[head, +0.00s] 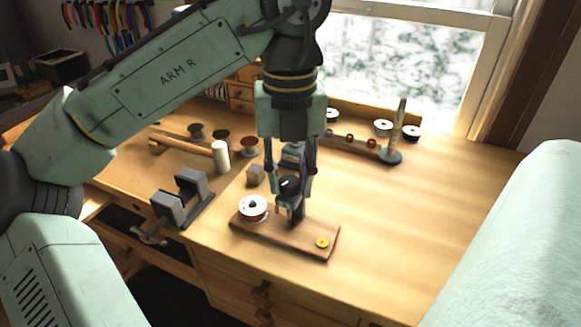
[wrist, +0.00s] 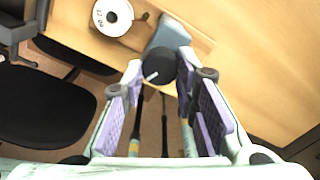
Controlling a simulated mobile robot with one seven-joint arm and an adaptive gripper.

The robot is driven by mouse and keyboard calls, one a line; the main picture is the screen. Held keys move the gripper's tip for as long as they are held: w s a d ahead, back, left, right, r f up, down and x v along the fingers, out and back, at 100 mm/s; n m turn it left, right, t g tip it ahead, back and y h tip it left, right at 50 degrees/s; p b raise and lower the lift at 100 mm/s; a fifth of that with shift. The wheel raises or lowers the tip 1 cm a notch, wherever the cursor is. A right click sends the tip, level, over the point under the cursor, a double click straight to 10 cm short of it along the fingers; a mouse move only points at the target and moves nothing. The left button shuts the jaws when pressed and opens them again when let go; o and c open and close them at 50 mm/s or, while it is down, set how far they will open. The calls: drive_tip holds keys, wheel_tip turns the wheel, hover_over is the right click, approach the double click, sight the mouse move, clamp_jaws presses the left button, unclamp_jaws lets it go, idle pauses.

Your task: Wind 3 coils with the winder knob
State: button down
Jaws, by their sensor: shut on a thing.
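The winder is a wooden board (head: 285,238) near the front edge of the bench, with a grey post carrying a black round knob (head: 289,184). A white-flanged spool with a reddish core (head: 253,207) sits at its left end, and a yellow round piece (head: 322,242) at its right end. My gripper (head: 291,193) points down and is shut on the knob, one finger on each side. In the wrist view the knob (wrist: 159,66) shows between the fingertips, with a pale mark on its top pointing lower left. The spool (wrist: 113,16) shows at the top left there.
A grey vise (head: 182,200) stands left of the winder. A small wooden cube (head: 255,176), a cream cylinder (head: 221,157) and several spools are behind. A grey stand with a post (head: 391,155) is at the back right. The right side of the bench is clear.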

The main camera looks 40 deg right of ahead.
sight(291, 183)
drive_tip(key=shift+m, duration=0.8)
drive_tip(key=c, duration=1.3)
unclamp_jaws()
drive_tip(key=shift+r, duration=3.75)
drive_tip(key=shift+s, duration=0.1)
